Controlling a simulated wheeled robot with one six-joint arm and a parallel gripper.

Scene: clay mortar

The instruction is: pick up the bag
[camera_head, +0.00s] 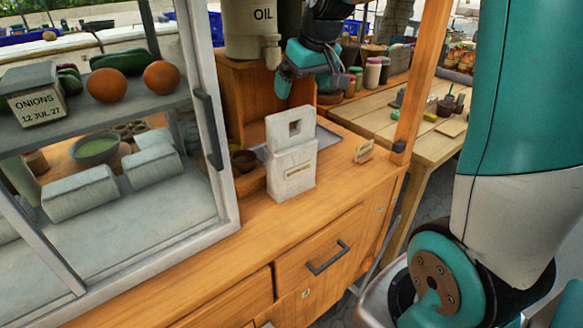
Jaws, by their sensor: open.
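The bag is a pale grey-white upright bag (291,165) with a square hole near its top and a small label on its front. It stands on the wooden counter, right of the glass case. My gripper (307,84), teal and black, is above and slightly behind the bag, with its fingers pointing down. It is open and apart from the bag, with nothing seen between its fingers. The far side of the bag is hidden.
A glass case (206,125) with vegetables stands at left. An oil container (250,30) sits on a wooden box behind the bag. A small dark bowl (244,160) is just left of the bag. A small sign (364,152) stands at right. The counter's front is clear.

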